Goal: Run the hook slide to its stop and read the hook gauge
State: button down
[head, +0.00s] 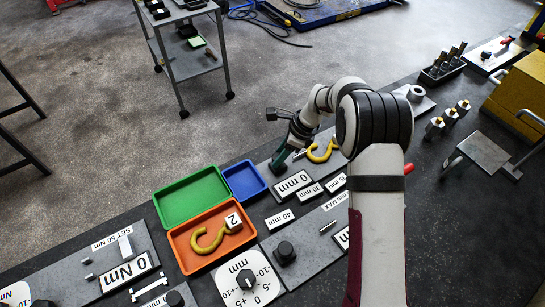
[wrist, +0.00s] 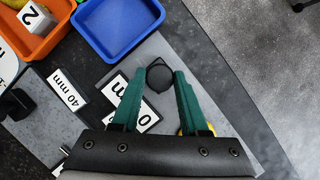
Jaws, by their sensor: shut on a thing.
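My gripper (head: 279,160) is at the far end of the hook gauge plate (wrist: 165,48), with its green fingers pointing down. In the wrist view its fingers stand on either side of a round black knob (wrist: 159,76) and are shut on it. The yellow hook (head: 320,152) lies on the plate to the right of the gripper. In the wrist view the hook is mostly hidden behind a finger. The gauge's white readout (head: 292,186) says 0 mm; it is partly covered by a finger in the wrist view.
Smaller plates, including one marked 40 mm (head: 280,219), lie near the readout. A blue tray (head: 245,181), a green tray (head: 191,197) and an orange tray (head: 178,243) holding another yellow hook and a block marked 2 stand to the left. A dial knob (head: 285,252) is nearer.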

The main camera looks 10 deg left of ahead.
jog(key=shift+w+d, duration=0.6)
jog(key=shift+w, duration=0.05)
jog(key=shift+c, duration=2.1)
grip_release()
jog(key=v, duration=1.6)
jog(key=shift+f, duration=0.1)
